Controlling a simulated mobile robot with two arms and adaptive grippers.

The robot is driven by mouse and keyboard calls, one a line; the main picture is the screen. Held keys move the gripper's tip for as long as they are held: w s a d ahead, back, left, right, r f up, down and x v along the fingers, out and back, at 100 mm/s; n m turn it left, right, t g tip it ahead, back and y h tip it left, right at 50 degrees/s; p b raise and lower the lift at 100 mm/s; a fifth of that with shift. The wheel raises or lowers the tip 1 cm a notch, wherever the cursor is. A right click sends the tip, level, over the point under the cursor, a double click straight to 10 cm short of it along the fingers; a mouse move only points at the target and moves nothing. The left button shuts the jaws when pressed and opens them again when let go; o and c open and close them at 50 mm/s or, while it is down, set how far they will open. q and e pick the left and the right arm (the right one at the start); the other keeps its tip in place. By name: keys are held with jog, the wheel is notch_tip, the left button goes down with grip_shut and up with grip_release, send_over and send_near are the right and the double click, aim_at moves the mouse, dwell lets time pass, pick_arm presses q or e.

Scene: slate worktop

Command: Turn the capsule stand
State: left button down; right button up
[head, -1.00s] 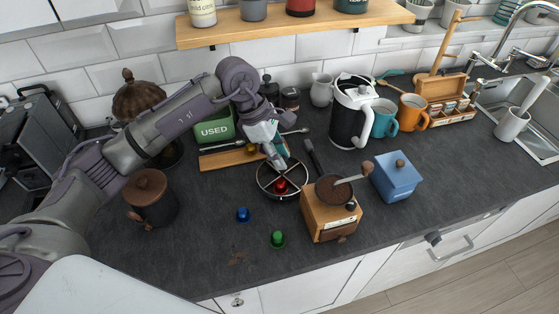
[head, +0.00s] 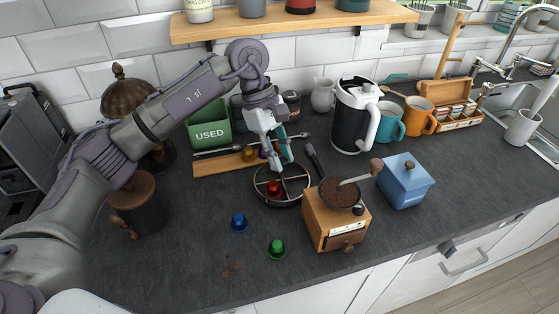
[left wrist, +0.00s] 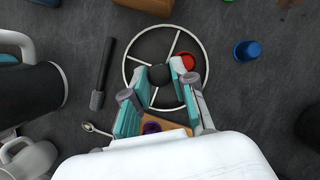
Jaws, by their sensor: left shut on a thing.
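The capsule stand (head: 307,194) is a dark round wire ring with spokes, flat on the worktop. It also shows in the left wrist view (left wrist: 128,55), with a dark round knob (left wrist: 160,75) at its middle. A red capsule (head: 274,188) sits in one section, right of the knob in the left wrist view (left wrist: 187,61). My left gripper (head: 277,163) reaches down from above. Its teal-padded fingers (left wrist: 160,88) are shut on the knob. My right gripper is not in view.
A wooden grinder (head: 330,230) stands close at the stand's right, with a blue box (head: 406,184) beyond. Blue (head: 239,222) and green (head: 277,249) capsules lie in front. Behind are a wooden board (head: 215,168) and green USED bin (head: 209,134). The front left worktop is mostly clear.

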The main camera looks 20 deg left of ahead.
pick_arm(q)
jog(key=shift+w+m+g+b, duration=0.1)
jog(key=shift+m+g+b, duration=0.3)
jog(key=shift+m+b, duration=0.75)
jog(key=shift+d+m+g+y+b, duration=0.1)
jog(key=shift+m+g+y+b, duration=0.4)
jog(key=shift+m, duration=0.55)
jog(key=shift+r+m+b, duration=0.1)
jog(key=shift+m+b, duration=0.25)
jog(key=shift+m, duration=0.55)
jog(key=shift+w+m+y, duration=0.1)
jog(key=shift+m+y, duration=0.3)
jog(key=shift+m, duration=0.4)
jog(key=shift+d+m+g, duration=0.1)
jog(key=shift+m+g, duration=0.2)
jog(key=shift+m, duration=0.1)
jog(key=c, duration=0.9)
grip_release()
jog(key=shift+c, duration=0.2)
